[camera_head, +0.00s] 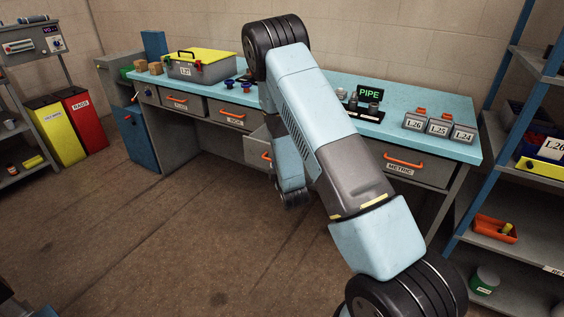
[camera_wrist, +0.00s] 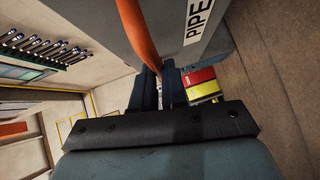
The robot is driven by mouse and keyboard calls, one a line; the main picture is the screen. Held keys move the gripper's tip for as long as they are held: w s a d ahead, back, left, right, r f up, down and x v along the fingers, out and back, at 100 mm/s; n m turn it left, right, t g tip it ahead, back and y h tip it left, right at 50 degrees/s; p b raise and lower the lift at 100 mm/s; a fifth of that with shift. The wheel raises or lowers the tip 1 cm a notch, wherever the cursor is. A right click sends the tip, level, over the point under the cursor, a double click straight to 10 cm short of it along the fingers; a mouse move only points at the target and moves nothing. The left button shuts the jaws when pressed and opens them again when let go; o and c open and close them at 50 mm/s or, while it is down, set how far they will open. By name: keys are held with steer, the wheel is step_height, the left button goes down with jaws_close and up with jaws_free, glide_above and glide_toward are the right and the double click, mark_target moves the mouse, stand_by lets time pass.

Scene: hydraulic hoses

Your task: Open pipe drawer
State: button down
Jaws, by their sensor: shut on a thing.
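The pipe drawer (camera_wrist: 205,50) has a grey front with a PIPE label, seen close up in the wrist view. Its orange bar handle (camera_wrist: 138,38) runs down between my fingers. My gripper (camera_wrist: 162,76) is shut on that handle. In the head view the drawer (camera_head: 256,147) stands out from the workbench front, partly open, with the left end of its handle (camera_head: 266,155) showing. My arm covers the rest of the drawer there, and I cannot make out my gripper's fingers in that view. The drawer's inside is hidden.
The light-blue workbench (camera_head: 330,84) bears a yellow-lidded toolbox (camera_head: 200,65), a PIPE sign (camera_head: 374,93) and small grey bins (camera_head: 440,126). The METRIC drawer (camera_head: 415,167) is at right. Shelving (camera_head: 515,245) stands at far right. The brown floor before the bench is clear.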

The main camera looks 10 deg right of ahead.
steer(key=shift+s+d+f, duration=0.25)
steer(key=shift+s+f, duration=0.05)
steer(key=shift+f, duration=0.05)
steer(key=c, duration=1.5)
jaws_free()
steer(key=o, duration=0.3)
steer(key=shift+w+r, duration=0.1)
steer(key=shift+r, duration=0.1)
steer(key=shift+o, duration=0.2)
steer(key=shift+a, duration=0.1)
